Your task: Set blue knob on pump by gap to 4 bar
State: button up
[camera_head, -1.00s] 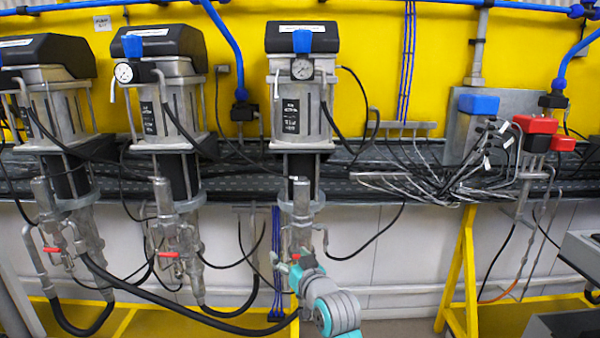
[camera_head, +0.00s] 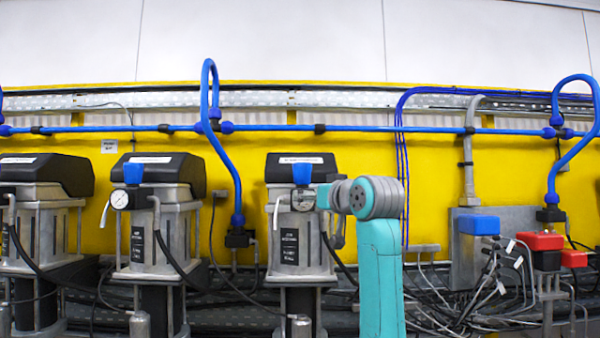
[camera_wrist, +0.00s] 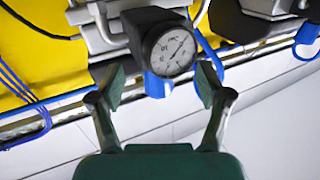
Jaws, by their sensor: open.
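The pump by the gap (camera_head: 302,235) is the rightmost of the row in the head view, grey with a black top. Its blue knob (camera_head: 302,174) sits on the front, just above a round gauge (camera_head: 303,199). The wrist view is roughly upside down. In it the blue knob (camera_wrist: 157,84) shows below the gauge (camera_wrist: 170,50), between and beyond the fingertips of my gripper (camera_wrist: 162,82). The fingers are spread and hold nothing. The gauge's exact reading is too small to tell.
Two similar pumps stand to the left, the nearer (camera_head: 155,220) with its own blue knob (camera_head: 133,173). Blue air pipes (camera_head: 270,128) run above. To the right are cables and a box with a blue top (camera_head: 479,225).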

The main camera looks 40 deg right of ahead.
send_near(306, 168)
jog(key=w, duration=0.5)
jog(key=w+d, duration=0.1)
jog(key=w, duration=0.2)
jog(key=w+d, duration=0.1)
jog(key=w, duration=0.3)
jog(key=shift+w+d, duration=0.1)
jog(key=shift+d, duration=0.15)
jog(key=c, duration=1.2)
